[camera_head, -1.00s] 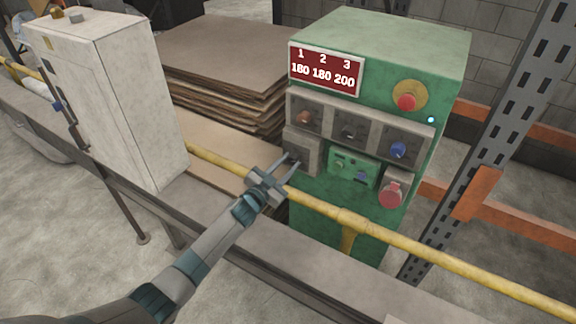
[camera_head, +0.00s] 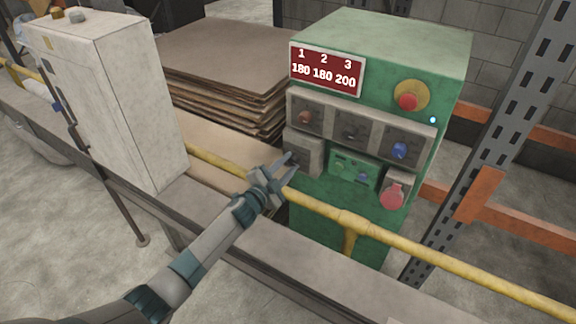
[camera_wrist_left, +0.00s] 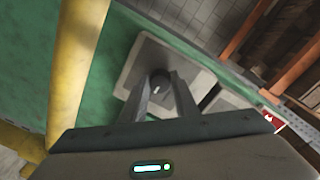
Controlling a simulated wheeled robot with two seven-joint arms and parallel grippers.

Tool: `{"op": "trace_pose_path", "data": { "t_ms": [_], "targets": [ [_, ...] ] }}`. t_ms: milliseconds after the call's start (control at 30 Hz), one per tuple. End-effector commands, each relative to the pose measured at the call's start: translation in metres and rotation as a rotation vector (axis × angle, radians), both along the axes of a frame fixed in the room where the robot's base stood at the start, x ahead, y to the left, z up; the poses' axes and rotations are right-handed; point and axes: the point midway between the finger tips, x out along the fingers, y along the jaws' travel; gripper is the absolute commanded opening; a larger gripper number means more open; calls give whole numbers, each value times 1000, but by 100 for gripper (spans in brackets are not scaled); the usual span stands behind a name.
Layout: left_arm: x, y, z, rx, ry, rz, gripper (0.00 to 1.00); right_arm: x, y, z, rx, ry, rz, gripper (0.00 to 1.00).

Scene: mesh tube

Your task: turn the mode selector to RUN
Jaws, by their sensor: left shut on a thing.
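The green control cabinet (camera_head: 335,225) stands beyond the yellow rail. A grey square plate (camera_head: 306,158) sits low on the left of its face. It carries a dark round knob (camera_wrist_left: 160,78), seen in the left wrist view with a small pale mark, which I take for the mode selector. My left gripper (camera_head: 293,160) reaches over the rail to this plate. In the left wrist view its fingers (camera_wrist_left: 160,88) are shut on the knob, one on each side. The fingers hide part of the knob, and I cannot read any position label. My right gripper is not in view.
The yellow rail (camera_head: 390,236) runs in front of the cabinet, under my forearm. A red stop button (camera_head: 407,102) sits higher.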

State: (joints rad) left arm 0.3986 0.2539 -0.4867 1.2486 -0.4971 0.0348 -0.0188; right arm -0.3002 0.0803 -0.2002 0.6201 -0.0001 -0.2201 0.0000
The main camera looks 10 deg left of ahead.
Motion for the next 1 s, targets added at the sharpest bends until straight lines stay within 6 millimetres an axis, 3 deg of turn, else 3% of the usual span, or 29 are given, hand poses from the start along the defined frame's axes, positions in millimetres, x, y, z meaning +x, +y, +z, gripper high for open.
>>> {"op": "trace_pose_path", "data": {
  "t_ms": [233, 267, 300, 333, 767, 1000],
  "targets": [
    [-1, 0, -2, 3, 1, -1, 4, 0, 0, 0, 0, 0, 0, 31],
    [-1, 0, -2, 3, 1, -1, 34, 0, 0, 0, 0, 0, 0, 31],
    [-1, 0, -1, 2, 2, 0, 44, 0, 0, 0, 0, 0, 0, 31],
    [-1, 0, -1, 2, 2, 0, 46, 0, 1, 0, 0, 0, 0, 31],
    [-3, 2, -1, 1, 1, 0, 46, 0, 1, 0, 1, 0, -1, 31],
    [-21, 9, -1, 0, 1, -1, 46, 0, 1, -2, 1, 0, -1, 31]
  ]
}}
